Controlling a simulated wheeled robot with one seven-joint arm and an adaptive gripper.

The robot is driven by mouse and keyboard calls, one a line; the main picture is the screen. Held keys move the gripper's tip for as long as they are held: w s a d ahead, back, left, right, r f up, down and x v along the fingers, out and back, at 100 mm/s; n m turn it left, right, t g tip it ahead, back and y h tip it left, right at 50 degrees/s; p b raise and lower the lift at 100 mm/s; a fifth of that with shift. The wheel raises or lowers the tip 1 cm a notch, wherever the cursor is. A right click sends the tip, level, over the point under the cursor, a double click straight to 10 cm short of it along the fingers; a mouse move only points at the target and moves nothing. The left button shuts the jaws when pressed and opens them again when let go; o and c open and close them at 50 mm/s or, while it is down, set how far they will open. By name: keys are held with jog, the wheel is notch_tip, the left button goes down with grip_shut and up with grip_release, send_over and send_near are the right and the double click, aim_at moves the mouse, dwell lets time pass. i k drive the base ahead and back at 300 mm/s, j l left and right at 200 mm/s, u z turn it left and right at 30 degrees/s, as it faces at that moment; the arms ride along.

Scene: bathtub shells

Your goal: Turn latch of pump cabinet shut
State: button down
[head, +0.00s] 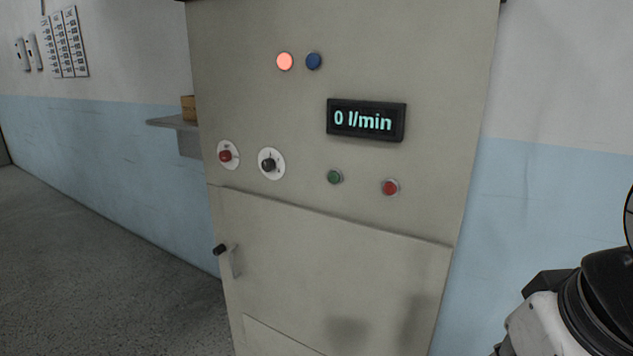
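The pump cabinet (420,60) is a tall grey-beige box in the middle of the head view. Its lower door (330,265) looks flush with the front. The latch (222,248) is a dark knob on a pale lever at the left edge of the door. The lever's pale part hangs down beside the knob; I cannot tell which latch position this is. Part of my arm (570,310) shows at the lower right, well apart from the latch. My gripper's fingers are not in view.
A display (366,120) on the cabinet reads 0 l/min. A lit red-orange lamp (285,61), a blue lamp (314,61), red knob (226,156), black knob (269,164), green button (334,176) and red button (390,187) surround it. A shelf (174,123) juts out left. Floor (100,270) is clear.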

aim_at(219, 251)
jog(key=l+u, duration=0.15)
jog(key=l, duration=0.25)
jog(key=k+l+u, duration=0.15)
jog(key=l, duration=0.25)
jog(key=l+u, duration=0.2)
jog(key=l, duration=0.2)
jog(key=i+j+u, duration=0.25)
jog(key=i+j, duration=0.15)
jog(key=i+j+u, duration=0.55)
jog(key=i, duration=0.4)
jog(key=j, duration=0.1)
